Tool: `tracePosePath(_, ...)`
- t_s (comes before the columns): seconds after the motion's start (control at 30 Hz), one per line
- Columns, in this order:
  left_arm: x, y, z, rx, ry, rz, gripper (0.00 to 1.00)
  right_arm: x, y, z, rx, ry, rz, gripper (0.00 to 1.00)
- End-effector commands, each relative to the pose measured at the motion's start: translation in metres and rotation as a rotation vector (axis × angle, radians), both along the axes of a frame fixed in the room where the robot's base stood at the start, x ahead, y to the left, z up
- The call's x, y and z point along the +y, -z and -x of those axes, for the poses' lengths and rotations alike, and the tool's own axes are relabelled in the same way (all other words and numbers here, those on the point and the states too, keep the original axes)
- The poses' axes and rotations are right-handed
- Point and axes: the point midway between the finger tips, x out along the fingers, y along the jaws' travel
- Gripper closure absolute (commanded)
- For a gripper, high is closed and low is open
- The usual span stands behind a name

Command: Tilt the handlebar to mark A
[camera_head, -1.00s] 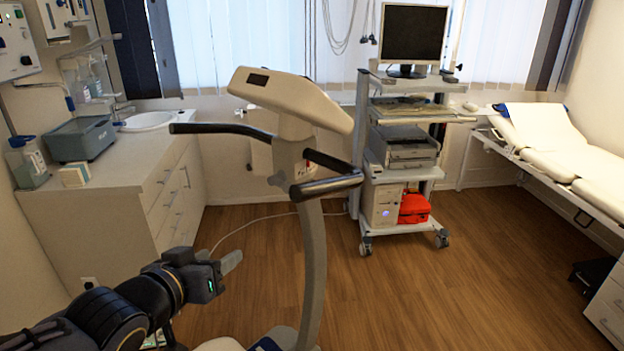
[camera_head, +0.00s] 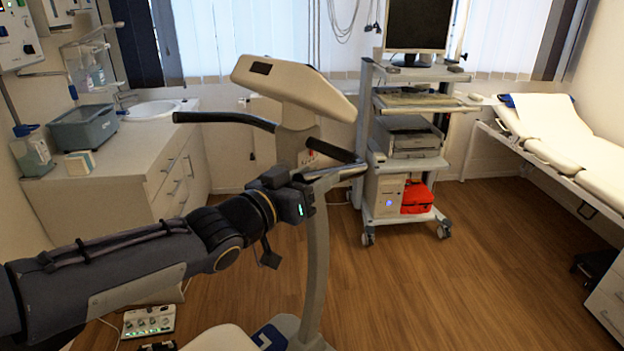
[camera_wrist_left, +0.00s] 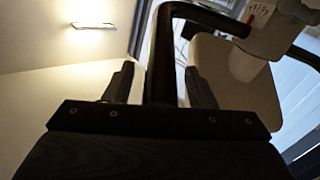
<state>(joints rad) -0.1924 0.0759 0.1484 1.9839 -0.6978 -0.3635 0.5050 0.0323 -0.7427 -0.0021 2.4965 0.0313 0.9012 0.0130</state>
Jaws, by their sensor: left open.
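The exercise bike's handlebar (camera_head: 224,119) is dark, with a long bar reaching left and a shorter grip at right, below the beige console. My left gripper (camera_head: 312,178) is at the handlebar's near right end, largely covering that part in the head view. In the left wrist view, the gripper (camera_wrist_left: 160,88) is open, with a dark handlebar tube (camera_wrist_left: 162,50) between its two fingers. I cannot tell whether either finger touches it. A pale label with red marks (camera_wrist_left: 262,14) is by the clamp; its lettering is too small to read. My right gripper is out of view.
The beige console (camera_head: 300,90) sits above the handlebar on its post (camera_head: 317,265). A wheeled equipment cart (camera_head: 452,100) stands behind right, and a couch (camera_head: 550,140) is far right. A counter (camera_head: 120,165) runs along the left. The wooden floor at right is mostly clear.

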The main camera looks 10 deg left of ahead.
Motion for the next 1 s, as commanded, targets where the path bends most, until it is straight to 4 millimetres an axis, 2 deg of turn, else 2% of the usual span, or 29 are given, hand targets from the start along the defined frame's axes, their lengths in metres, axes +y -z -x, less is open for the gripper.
tracePosePath(0.23,-0.001,0.000,-0.001,-0.001,0.000,-0.001,0.50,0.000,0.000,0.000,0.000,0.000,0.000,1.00)
tracePosePath(0.27,-0.001,0.000,-0.001,-0.001,0.000,-0.001,0.52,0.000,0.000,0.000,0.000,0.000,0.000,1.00)
tracePosePath(0.63,0.000,0.000,-0.001,0.000,-0.001,-0.001,1.00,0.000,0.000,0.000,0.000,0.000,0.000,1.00)
tracePosePath(0.87,0.000,0.002,-0.001,-0.002,-0.001,0.002,1.00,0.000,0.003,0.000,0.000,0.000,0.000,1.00)
tracePosePath(1.0,0.000,0.010,0.000,-0.018,0.000,0.013,1.00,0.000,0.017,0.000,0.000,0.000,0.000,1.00)
